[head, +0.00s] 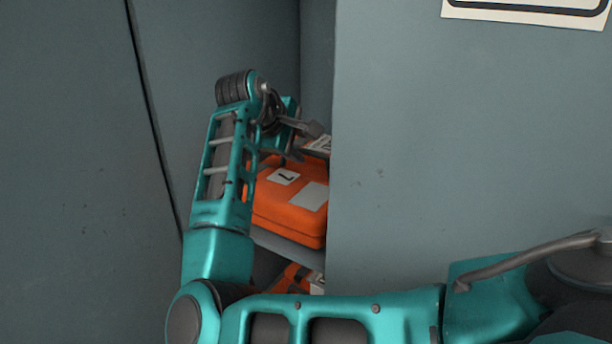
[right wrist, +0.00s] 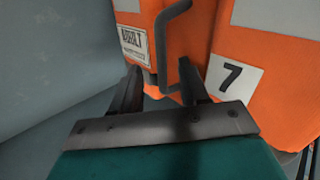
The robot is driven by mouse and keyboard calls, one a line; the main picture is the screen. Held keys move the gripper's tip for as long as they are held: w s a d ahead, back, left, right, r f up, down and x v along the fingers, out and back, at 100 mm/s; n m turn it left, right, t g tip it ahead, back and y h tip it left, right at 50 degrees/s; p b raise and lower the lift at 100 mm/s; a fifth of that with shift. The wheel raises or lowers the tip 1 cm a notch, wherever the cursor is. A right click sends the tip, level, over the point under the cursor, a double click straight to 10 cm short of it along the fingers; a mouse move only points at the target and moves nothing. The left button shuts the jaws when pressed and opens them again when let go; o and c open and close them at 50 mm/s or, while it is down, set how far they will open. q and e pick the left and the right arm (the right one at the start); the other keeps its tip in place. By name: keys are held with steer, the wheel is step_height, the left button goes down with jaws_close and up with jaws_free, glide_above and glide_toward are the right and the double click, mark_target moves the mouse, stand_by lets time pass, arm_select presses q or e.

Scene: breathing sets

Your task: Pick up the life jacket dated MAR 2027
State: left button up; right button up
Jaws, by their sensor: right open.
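An orange case-like pack (head: 290,215) lies on a shelf inside the grey locker in the head view, with a white label marked 7 and a blank pale patch. My right gripper (head: 305,140) is at its upper edge, in front of another partly hidden label. In the right wrist view my right gripper (right wrist: 158,75) is open, its two dark fingers close to orange surfaces. A bent dark handle (right wrist: 159,45) shows between and beyond the fingertips; contact cannot be told. The number 7 label (right wrist: 231,76) is right of the fingers. No date MAR 2027 is readable. My left gripper is out of view.
A grey locker panel (head: 430,170) bounds the opening on the right, and a grey panel (head: 75,170) stands on the left. Another orange item (head: 287,281) sits below the shelf (head: 290,248), partly hidden by my arm. The opening is narrow.

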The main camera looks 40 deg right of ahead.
mark_target(305, 151)
steer(key=x, duration=0.4)
steer(key=shift+d+f, duration=0.1)
steer(key=shift+f, duration=0.1)
jaws_close()
stand_by(1.2)
